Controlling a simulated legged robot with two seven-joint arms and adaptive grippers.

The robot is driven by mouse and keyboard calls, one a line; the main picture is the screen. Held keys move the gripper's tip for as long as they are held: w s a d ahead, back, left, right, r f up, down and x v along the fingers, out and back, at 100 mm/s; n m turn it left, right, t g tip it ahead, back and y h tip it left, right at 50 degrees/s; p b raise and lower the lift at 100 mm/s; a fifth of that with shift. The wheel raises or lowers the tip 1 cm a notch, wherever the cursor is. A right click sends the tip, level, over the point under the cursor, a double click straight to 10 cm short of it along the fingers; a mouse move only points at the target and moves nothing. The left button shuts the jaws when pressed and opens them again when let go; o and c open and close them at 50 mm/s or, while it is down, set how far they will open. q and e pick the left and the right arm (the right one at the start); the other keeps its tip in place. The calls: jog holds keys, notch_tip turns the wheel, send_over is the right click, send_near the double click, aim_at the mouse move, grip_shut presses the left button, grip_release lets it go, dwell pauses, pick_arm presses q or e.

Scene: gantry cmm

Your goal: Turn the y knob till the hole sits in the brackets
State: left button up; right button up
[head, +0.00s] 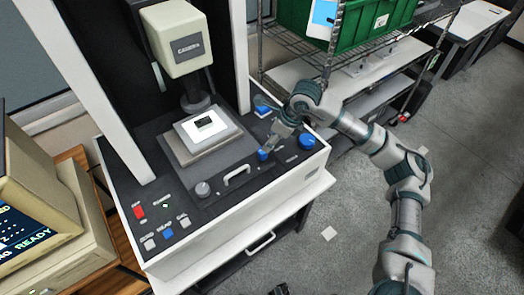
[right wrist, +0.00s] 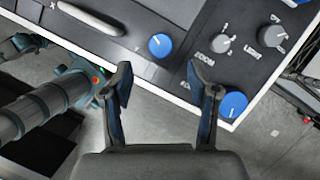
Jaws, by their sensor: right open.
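The y knob (head: 262,154) is a small blue knob on the machine's front panel, right of the handle. It also shows in the right wrist view (right wrist: 160,46), beside a "Y" label, with a white pointer mark. My right gripper (head: 267,146) is at this knob in the head view. In the right wrist view its two dark fingers (right wrist: 160,76) are spread apart and empty, with the knob beyond the gap; contact cannot be told. A dark part (head: 204,124) lies on the bright stage plate under the camera head (head: 176,40). The hole and brackets cannot be made out. My left gripper is barely seen.
A grey knob (head: 202,189) and a handle (head: 237,176) lie left of the y knob. A larger blue knob (head: 307,141) is to its right. Grey knobs (right wrist: 220,43) are nearby. A monitor (head: 22,235) reading "READY" is cut off at left. A wire rack (head: 300,45) stands behind.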

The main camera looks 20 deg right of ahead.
aim_at(263, 154)
jog(key=x, duration=0.7)
jog(key=shift+w+d+f, duration=0.1)
jog(key=shift+d+f, duration=0.05)
jog(key=shift+f, duration=0.25)
jog(key=shift+w+a+f, duration=0.1)
jog(key=shift+a+f, duration=0.15)
jog(key=shift+f, duration=0.05)
grip_shut()
